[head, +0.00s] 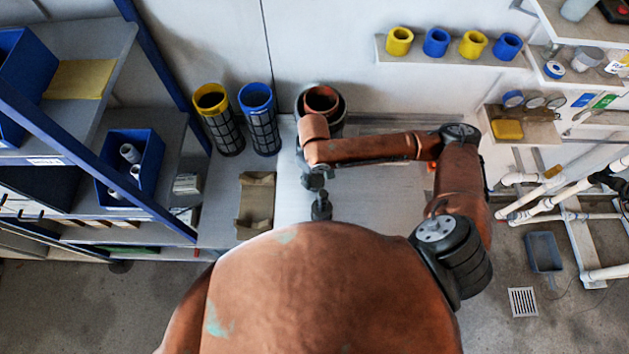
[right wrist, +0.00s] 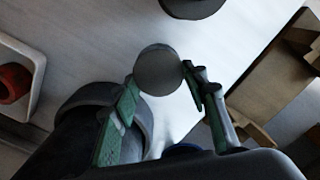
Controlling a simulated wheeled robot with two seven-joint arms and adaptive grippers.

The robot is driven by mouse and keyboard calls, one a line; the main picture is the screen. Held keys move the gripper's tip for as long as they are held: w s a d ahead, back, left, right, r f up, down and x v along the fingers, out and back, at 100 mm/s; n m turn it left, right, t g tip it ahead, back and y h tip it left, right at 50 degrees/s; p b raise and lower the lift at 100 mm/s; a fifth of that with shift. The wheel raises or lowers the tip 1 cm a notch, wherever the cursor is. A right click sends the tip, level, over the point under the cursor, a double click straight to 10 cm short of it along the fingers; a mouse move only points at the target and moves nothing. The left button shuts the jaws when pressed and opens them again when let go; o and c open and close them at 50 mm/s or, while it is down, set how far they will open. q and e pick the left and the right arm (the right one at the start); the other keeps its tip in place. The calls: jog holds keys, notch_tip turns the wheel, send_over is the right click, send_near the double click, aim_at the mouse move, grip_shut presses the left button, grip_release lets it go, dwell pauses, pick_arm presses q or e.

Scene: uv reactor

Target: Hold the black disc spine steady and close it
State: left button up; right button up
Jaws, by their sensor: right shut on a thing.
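My right gripper (head: 320,203) points down over the pale bench in the head view, close to my own body at the bottom. In the right wrist view its green-padded fingers are closed on either side of a dark grey, round-ended thing, which I take for the black disc spine (right wrist: 158,72). Its round end faces the camera; the rest is mostly hidden by the fingers and the angle. In the head view the spine cannot be told apart from the gripper. I cannot tell whether the spine is open or closed. My left gripper is not in view.
Yellow-topped (head: 224,128) and blue-topped (head: 260,125) mesh cylinders stand at the bench's back, left of a black cylinder with a reddish ring (head: 321,98). A brown tray (head: 255,205) lies left of the gripper. Blue-framed shelving stands left, white pipes right.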

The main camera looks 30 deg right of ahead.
aim_at(314, 179)
notch_tip(314, 179, up, 6)
jog(key=shift+f+p, duration=0.1)
jog(key=shift+p, duration=0.3)
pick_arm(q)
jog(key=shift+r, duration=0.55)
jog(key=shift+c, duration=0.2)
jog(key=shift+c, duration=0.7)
pick_arm(e)
jog(key=shift+r, duration=0.2)
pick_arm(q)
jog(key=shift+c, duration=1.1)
pick_arm(e)
notch_tip(314, 179, up, 9)
jog(key=s+m, duration=0.1)
jog(key=m, duration=0.3)
jog(key=shift+d+r, duration=0.15)
jog(key=shift+d, duration=0.1)
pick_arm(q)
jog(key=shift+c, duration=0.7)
